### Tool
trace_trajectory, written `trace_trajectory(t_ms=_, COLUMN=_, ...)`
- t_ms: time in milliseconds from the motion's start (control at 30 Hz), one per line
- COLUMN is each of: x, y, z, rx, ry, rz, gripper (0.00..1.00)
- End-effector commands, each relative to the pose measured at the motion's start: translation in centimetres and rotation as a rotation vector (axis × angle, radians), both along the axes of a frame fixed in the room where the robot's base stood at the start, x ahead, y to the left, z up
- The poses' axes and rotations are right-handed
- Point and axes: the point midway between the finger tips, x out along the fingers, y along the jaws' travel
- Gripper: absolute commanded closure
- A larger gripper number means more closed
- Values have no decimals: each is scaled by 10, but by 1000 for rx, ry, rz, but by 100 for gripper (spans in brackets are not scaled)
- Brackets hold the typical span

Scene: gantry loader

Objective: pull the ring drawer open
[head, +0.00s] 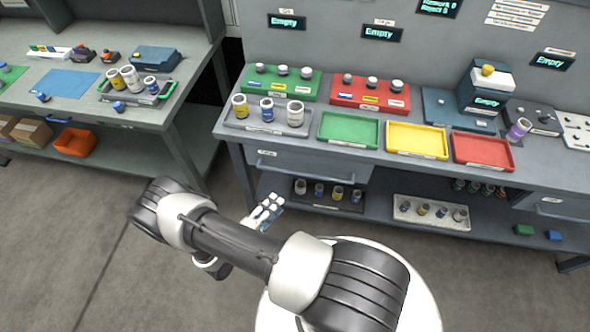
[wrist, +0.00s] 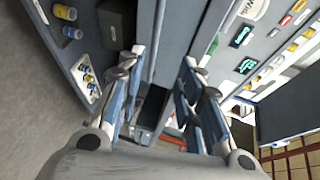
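A grey-blue drawer (head: 335,164) sits under the left part of the right-hand bench top and looks closed. It has a long bar handle (head: 308,171) across its front and a small label at its left that is too small to read. A second drawer (head: 562,206) is under the bench's right end; I cannot tell by label which one is the ring drawer. My gripper (head: 268,208) is below and left of the first drawer's handle, apart from it. In the wrist view my gripper (wrist: 160,90) has its fingers spread with nothing between them.
The bench top holds a grey tray (head: 250,124) of jars and green (head: 348,131), yellow (head: 417,140) and red (head: 482,153) trays. The lower shelf carries a dark tray (head: 328,205) and a white tray (head: 431,213) of small jars. Another bench (head: 180,100) stands left. Floor in front is clear.

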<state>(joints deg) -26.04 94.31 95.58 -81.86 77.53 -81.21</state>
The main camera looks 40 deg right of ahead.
Motion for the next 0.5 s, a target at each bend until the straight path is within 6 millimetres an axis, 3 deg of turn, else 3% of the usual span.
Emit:
trace_trajectory(t_ms=267, x=-2, y=-15, z=-14, rx=-25, ry=54, rz=39, gripper=67)
trace_trajectory(t_ms=500, x=11, y=-60, z=-23, rx=-23, ry=51, rz=33, gripper=67)
